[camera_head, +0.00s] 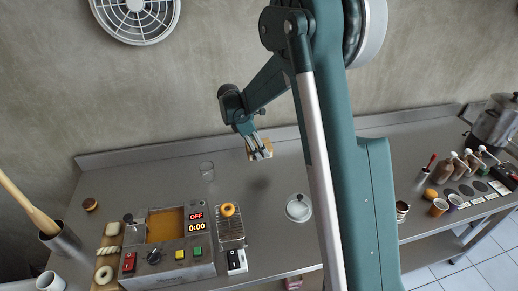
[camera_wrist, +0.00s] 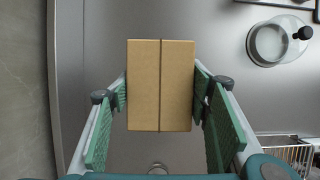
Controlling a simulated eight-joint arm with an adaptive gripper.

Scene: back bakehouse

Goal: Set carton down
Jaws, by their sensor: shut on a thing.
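The carton (camera_wrist: 145,85) is a small brown cardboard box with a dark seam along its top. In the wrist view it sits between the two green-padded fingers of my gripper (camera_wrist: 160,92), which is shut on it. In the head view my gripper (camera_head: 255,143) holds the carton (camera_head: 261,151) above the back part of the steel counter (camera_head: 290,165). A dark shadow lies on the counter below it, apart from the carton. The carton's underside is hidden.
A clear glass (camera_head: 207,170) stands left of the carton. A fryer (camera_head: 165,228) with a wire basket (camera_head: 230,230) holding a doughnut is at front left. The wall is behind.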

